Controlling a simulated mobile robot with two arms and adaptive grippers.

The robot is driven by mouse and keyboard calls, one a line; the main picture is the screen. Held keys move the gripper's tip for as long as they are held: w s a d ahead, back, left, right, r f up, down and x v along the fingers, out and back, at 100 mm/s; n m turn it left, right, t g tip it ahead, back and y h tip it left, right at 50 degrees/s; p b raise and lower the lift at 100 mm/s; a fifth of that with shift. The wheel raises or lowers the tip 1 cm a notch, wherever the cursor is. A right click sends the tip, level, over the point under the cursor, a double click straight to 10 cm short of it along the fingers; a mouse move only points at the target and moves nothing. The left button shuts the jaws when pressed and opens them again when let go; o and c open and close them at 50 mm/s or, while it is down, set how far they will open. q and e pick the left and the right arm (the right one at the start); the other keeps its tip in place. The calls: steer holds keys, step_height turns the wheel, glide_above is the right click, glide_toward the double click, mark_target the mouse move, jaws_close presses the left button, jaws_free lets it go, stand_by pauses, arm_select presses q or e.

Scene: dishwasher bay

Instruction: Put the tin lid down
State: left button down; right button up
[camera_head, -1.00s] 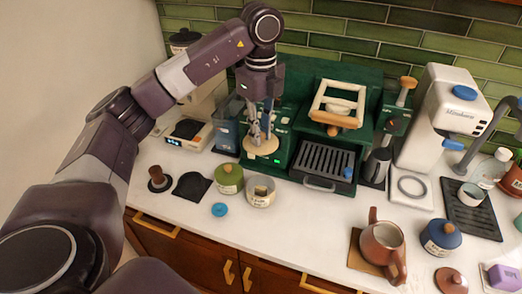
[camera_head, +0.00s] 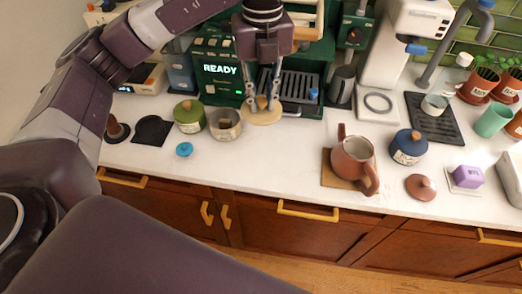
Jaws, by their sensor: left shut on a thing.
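The tin lid is a pale, round wooden disc (camera_head: 264,117). My left gripper (camera_head: 262,105) points down and is shut on the top of it. The lid is level, just right of an open cream tin (camera_head: 225,126), low over the white counter (camera_head: 270,158) in front of the drip tray. I cannot tell whether its underside touches the counter. The cream tin has no lid, and something dark shows inside it. My right gripper is not in view.
A green lidded pot (camera_head: 189,118) stands left of the tin, with a small blue lid (camera_head: 184,149) in front. The black drip tray (camera_head: 298,88) is behind. A brown jug (camera_head: 354,160) stands to the right. Counter in front of the lid is clear.

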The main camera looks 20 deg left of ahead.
arm_select(q)
steer(key=p, duration=0.2)
glide_above(261, 157)
step_height(261, 157, down, 13)
steer(key=shift+r, duration=0.1)
step_height(261, 157, down, 4)
steer(key=shift+f, duration=0.25)
steer(key=shift+f, duration=0.2)
steer(key=c, duration=1.8)
jaws_free()
steer(key=shift+r, duration=0.15)
